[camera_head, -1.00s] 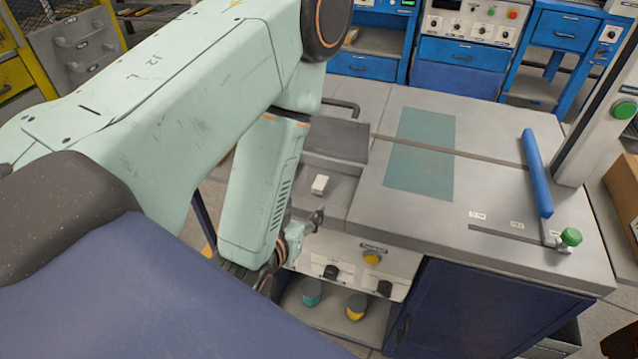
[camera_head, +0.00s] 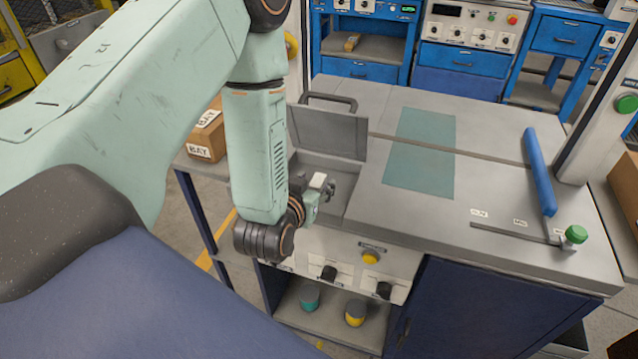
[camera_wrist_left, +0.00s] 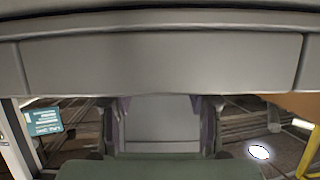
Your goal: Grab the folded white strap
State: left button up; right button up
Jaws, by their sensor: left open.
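The folded white strap (camera_head: 318,181) shows as a small pale block in the head view, at the open compartment in the bench's left part. My left gripper (camera_head: 329,189) is open right beside it, just right of and below it in the picture. I cannot tell whether they touch. My left forearm and wrist hang in front of the compartment's left side and hide part of it. In the left wrist view the spread fingers (camera_wrist_left: 162,128) frame a grey surface, and I cannot make out the strap there. My right gripper is not in view.
A raised grey lid (camera_head: 328,132) with a handle stands behind the compartment. The benchtop holds a teal mat (camera_head: 420,150) and a blue bar (camera_head: 538,172). Knobs and a yellow button (camera_head: 371,257) line the front panel. A cardboard box (camera_head: 206,138) stands left of my forearm.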

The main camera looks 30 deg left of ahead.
aim_at(318, 180)
pick_arm(q)
jog(key=x, duration=0.3)
jog(key=shift+a+f, duration=0.25)
jog(key=shift+f, duration=0.1)
jog(key=shift+s+d+r, duration=0.2)
jog(key=shift+d+r, duration=0.05)
jog(key=shift+r, duration=0.05)
jog(key=shift+w+a+f, duration=0.15)
jog(key=shift+w+f, duration=0.05)
jog(key=c, duration=0.4)
jog(key=shift+s+r, duration=0.15)
jog(key=c, duration=0.4)
jog(key=shift+c, duration=0.4)
